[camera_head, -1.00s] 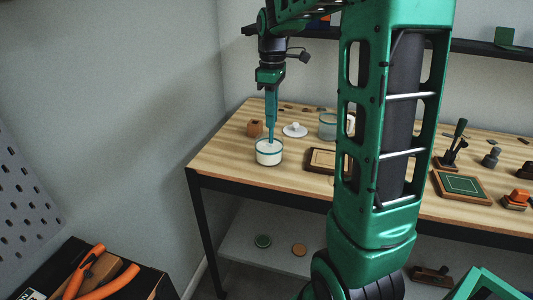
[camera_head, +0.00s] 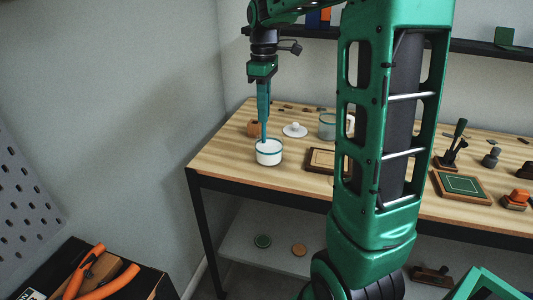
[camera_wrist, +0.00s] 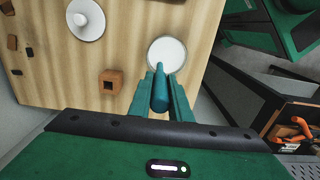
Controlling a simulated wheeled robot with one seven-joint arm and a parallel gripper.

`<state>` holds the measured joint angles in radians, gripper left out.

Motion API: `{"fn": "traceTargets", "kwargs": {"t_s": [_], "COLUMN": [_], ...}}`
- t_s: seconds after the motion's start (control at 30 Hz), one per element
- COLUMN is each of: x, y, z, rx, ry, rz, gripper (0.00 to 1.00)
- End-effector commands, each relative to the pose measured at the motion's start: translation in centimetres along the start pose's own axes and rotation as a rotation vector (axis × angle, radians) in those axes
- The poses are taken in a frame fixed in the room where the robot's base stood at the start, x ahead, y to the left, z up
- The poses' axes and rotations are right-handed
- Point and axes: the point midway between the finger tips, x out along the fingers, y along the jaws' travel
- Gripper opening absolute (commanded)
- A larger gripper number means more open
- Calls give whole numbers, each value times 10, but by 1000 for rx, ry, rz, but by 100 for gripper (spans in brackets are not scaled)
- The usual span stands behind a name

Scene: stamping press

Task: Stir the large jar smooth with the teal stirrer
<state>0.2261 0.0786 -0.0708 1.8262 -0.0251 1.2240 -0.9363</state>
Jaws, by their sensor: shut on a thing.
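A jar with a teal band and white contents (camera_head: 269,155) stands near the table's front left corner. Its round white top shows in the wrist view (camera_wrist: 168,52). My gripper (camera_head: 263,78) is above it, shut on the upright teal stirrer (camera_head: 264,108). In the wrist view the stirrer (camera_wrist: 160,92) sits between the two fingers, its far end over the near part of the white contents. How deep the tip reaches is hidden. A second, clear jar with a teal band (camera_head: 327,127) stands further back, partly hidden by my arm.
A white lid with a knob (camera_head: 295,130) lies behind the front jar. A small brown wooden block with a hole (camera_head: 254,128) is to the left. A framed wooden tray (camera_head: 321,160) lies to the right. Stamps and a green-topped board (camera_head: 462,186) occupy the right side.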

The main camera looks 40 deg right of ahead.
Motion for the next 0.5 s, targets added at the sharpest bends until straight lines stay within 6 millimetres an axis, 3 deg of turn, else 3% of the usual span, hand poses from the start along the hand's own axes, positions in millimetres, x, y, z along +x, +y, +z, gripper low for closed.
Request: {"fn": "traceTargets", "kwargs": {"t_s": [0.5], "x": [-45], "y": [0], "z": [0], "rx": [0], "ry": [0], "rz": [0], "gripper": [0]}}
